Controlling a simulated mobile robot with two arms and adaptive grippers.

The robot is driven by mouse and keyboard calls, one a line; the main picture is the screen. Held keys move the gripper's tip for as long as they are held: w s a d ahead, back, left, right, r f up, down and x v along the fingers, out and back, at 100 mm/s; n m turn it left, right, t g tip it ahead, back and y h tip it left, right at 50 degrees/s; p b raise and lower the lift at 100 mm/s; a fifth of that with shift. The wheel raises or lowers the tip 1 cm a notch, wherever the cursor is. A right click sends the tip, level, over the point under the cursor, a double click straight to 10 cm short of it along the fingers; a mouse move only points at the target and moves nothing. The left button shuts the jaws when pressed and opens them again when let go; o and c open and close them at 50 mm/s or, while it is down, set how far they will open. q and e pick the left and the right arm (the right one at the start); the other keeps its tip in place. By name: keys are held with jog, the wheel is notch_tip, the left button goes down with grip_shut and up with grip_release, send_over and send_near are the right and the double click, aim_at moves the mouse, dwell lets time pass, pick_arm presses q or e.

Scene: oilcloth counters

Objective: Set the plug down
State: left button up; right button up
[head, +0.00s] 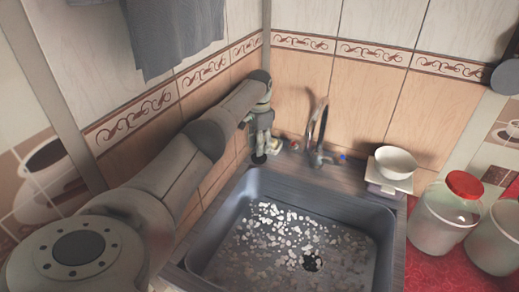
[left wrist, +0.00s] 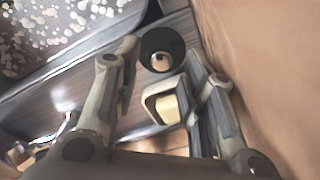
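The plug is a round black disc with a small pale centre; in the left wrist view the plug (left wrist: 152,42) lies just beyond and between my left fingertips, with small gaps at both sides. In the head view the plug (head: 258,159) shows as a dark spot on the counter at the sink's back left corner. My left gripper (head: 260,147) points down right over it; in the left wrist view the left gripper (left wrist: 162,50) has its fingers spread, with nothing clasped. My right gripper is in neither view.
The sink (head: 225,262) has a speckled bottom and a dark drain (head: 311,263). A faucet (head: 318,135) stands behind it. A sponge in a pale holder (left wrist: 162,104) sits close by my right-hand finger. A bowl (head: 396,161) and red-lidded jar (head: 446,222) stand at right.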

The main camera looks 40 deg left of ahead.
pick_arm(q)
notch_tip(320, 180, up, 10)
jog(key=b, duration=0.1)
jog(key=shift+f, duration=0.1)
dwell(0.5)
